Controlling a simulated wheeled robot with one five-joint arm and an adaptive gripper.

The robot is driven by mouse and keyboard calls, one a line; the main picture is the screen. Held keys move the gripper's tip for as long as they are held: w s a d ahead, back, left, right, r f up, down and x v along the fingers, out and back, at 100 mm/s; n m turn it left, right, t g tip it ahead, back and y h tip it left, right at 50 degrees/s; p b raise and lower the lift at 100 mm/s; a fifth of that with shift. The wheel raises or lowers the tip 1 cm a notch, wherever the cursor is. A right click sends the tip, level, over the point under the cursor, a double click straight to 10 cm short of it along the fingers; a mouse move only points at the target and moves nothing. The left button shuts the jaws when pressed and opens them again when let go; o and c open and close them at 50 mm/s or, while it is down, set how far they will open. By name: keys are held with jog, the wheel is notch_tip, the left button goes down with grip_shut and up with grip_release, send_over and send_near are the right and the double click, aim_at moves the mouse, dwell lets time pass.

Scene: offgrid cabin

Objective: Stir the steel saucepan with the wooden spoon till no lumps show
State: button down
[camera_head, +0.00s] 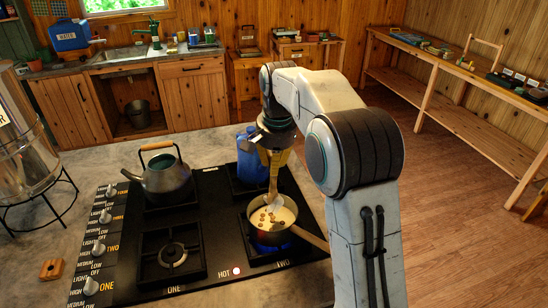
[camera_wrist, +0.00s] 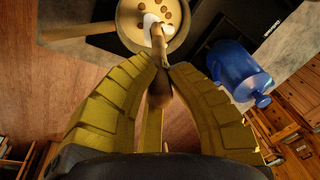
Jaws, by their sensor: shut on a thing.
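The steel saucepan (camera_head: 293,222) stands on the near right burner of the black stove, with blue flame under it and its handle pointing lower right. It holds cream-coloured liquid with several brown lumps showing on top; they also show in the wrist view, inside the saucepan's rim (camera_wrist: 186,35). My gripper (camera_head: 272,160) is above the saucepan, its yellow fingers shut on the wooden spoon's handle. In the wrist view my gripper (camera_wrist: 163,65) pinches the wooden spoon (camera_wrist: 158,42), which reaches down into the pan. A white patch surrounds the spoon's lower end, and its tip is hidden.
A grey kettle (camera_head: 167,182) stands on the far left burner. The near left burner (camera_head: 171,255) is bare. Stove knobs (camera_head: 98,247) line the left edge; a red HOT light glows.

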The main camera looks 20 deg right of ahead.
aim_at(274, 195)
jog(key=shift+f, duration=0.95)
jog(key=shift+f+b, duration=2.4)
jog(key=shift+f, duration=0.95)
jog(key=shift+f+b, duration=0.65)
jog(key=shift+f, duration=0.35)
jog(key=shift+s, duration=0.15)
